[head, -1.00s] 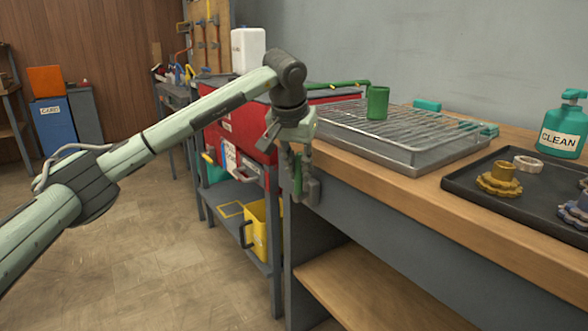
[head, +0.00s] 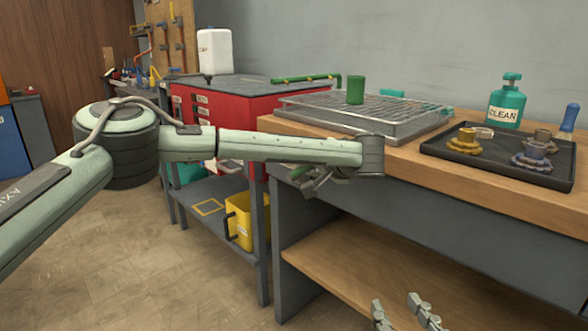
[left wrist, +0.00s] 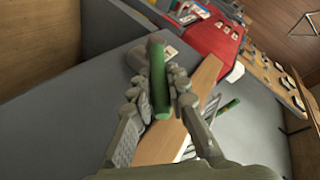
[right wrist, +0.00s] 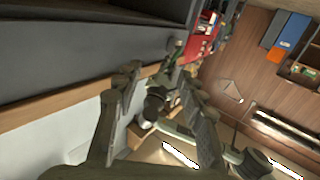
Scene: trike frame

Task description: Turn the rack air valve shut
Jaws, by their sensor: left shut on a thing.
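My left gripper (head: 312,184) is at the front corner of the wooden bench, below the worktop. In the left wrist view its fingers (left wrist: 160,98) are shut on a green handle (left wrist: 157,75), likely the air valve's lever. A grey rounded body (left wrist: 138,60) with a pale label shows just behind the handle. In the head view my arm hides most of the valve; only a bit of green shows at the fingers. My right gripper (head: 405,312) is low in front of the bench, its fingers apart and empty; it shows in the right wrist view too (right wrist: 155,85).
A wire rack in a tray (head: 400,128) with a green cup (head: 356,89) stands on the bench (head: 470,185). A dark tray (head: 500,168) of gears and a CLEAN bottle (head: 507,103) are to the right. A red cabinet (head: 240,95) and yellow bin (head: 242,222) are at left.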

